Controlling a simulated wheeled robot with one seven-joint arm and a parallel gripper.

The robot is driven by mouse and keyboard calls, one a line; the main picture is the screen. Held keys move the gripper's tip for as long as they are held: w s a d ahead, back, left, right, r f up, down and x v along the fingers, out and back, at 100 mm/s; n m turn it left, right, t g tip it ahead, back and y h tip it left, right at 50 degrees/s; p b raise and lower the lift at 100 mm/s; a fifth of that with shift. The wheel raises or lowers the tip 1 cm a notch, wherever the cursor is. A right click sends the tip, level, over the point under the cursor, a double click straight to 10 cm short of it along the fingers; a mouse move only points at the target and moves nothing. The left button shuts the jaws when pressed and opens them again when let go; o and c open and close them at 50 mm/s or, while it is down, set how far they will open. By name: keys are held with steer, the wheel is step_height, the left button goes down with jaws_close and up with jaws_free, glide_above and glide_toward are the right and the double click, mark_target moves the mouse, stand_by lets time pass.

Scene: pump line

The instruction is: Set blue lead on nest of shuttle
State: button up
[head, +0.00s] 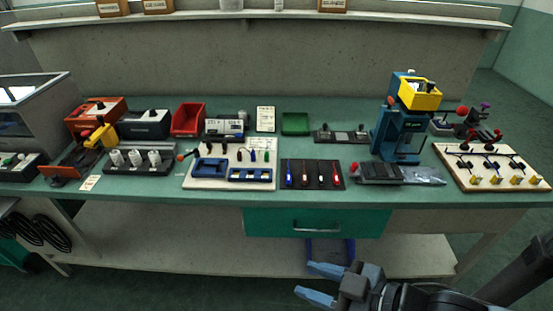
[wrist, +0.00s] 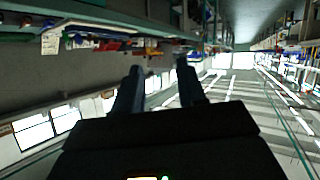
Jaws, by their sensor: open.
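A pale board (head: 187,184) with blue holders (head: 210,170) lies on the bench, left of centre. Several small leads with coloured ends (head: 253,155) stand at its back; they are too small to tell which is the blue one. I cannot tell for certain which part is the shuttle or its nest. My gripper (head: 321,284) is low in front of the bench, below the bench top and well apart from the board. Its two blue fingers are spread with nothing between them. In the wrist view the gripper (wrist: 160,73) also shows apart and empty.
A black mat (head: 312,184) with several slim tools lies right of the board. A blue press (head: 400,135) with a yellow bin (head: 420,95) stands further right. A wooden fixture board (head: 490,165) is at far right. A teal drawer (head: 315,222) is under the bench top.

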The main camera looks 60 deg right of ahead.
steer(key=w+d+f+m+g+h+p, duration=0.1)
steer(key=w+d+f+g+h, duration=0.2)
steer(key=w+d, duration=0.45)
steer(key=m+g+h, duration=0.1)
steer(key=m+g, duration=0.7)
steer(key=m, duration=0.1)
glide_toward(289, 176)
steer(key=f, duration=0.1)
steer(key=s+d+f, duration=0.1)
steer(key=s+f, duration=0.1)
steer(key=shift+d+f, duration=0.2)
steer(key=shift+d, duration=0.2)
steer(key=w+d+r+m+y, duration=0.1)
steer(key=w+r+m+g+y, duration=0.1)
steer(key=m+y, duration=0.1)
steer(key=shift+w+d+r, duration=0.25)
steer(key=shift+w+d, duration=0.05)
steer(key=shift+d, duration=0.05)
steer(key=shift+w+r+y, duration=0.25)
steer(key=shift+r+y, duration=0.05)
steer(key=shift+b+x, duration=2.15)
steer(key=shift+b, duration=0.2)
steer(key=shift+f, duration=0.35)
steer(key=shift+r, duration=0.1)
steer(key=shift+p, duration=0.7)
